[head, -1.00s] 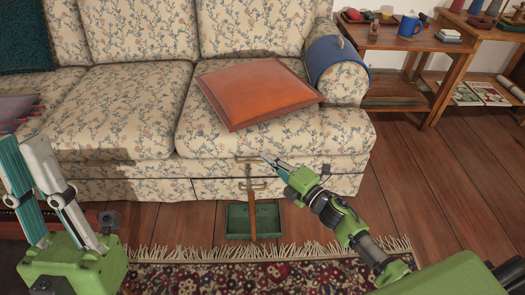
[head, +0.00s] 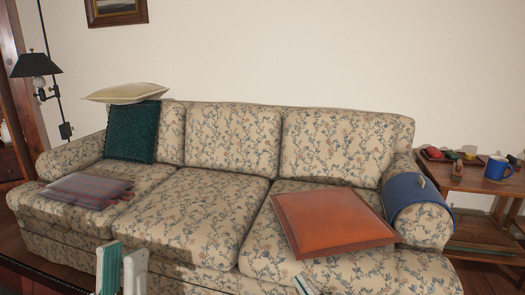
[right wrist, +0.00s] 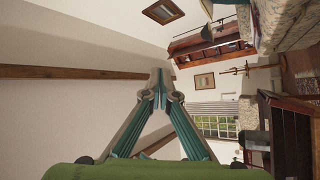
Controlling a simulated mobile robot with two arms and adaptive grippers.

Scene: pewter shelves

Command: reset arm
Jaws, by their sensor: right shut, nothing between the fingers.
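My left gripper (head: 122,268) shows at the bottom edge of the head view, in front of the sofa. Only its teal and pale upper fingers show, and I cannot tell whether they are open or shut. My right gripper (head: 306,286) barely enters the bottom edge, below the orange cushion. In the right wrist view the right gripper's teal fingers (right wrist: 160,88) meet at their tips, shut and empty, with open room beyond them.
A floral sofa (head: 200,215) spans the head view. A side table (head: 458,178) with a blue mug (head: 498,168) stands right.

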